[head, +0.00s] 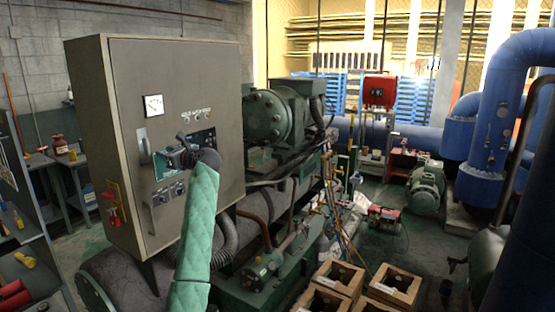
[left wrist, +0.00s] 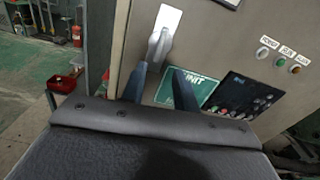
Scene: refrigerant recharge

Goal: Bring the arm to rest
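My left arm, in a green quilted sleeve, reaches up to the front of a grey control cabinet (head: 120,75) in the head view. My left gripper (head: 178,148) is in front of the cabinet's control panel (head: 205,139) and partly covers it. In the left wrist view the two dark fingers of this gripper (left wrist: 158,84) stand apart with nothing between them. A pale door handle (left wrist: 160,40) is just beyond the fingertips, and a green label plate (left wrist: 190,92) is behind the right finger. I cannot tell whether the fingers touch the cabinet. My right gripper is in neither view.
A green compressor (head: 270,115) with pipes stands right of the cabinet. Open wooden crates (head: 395,283) are on the floor at the bottom. A workbench (head: 75,165) and a shelf (head: 35,255) are at the left. Big blue pipes (head: 495,120) stand at the right.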

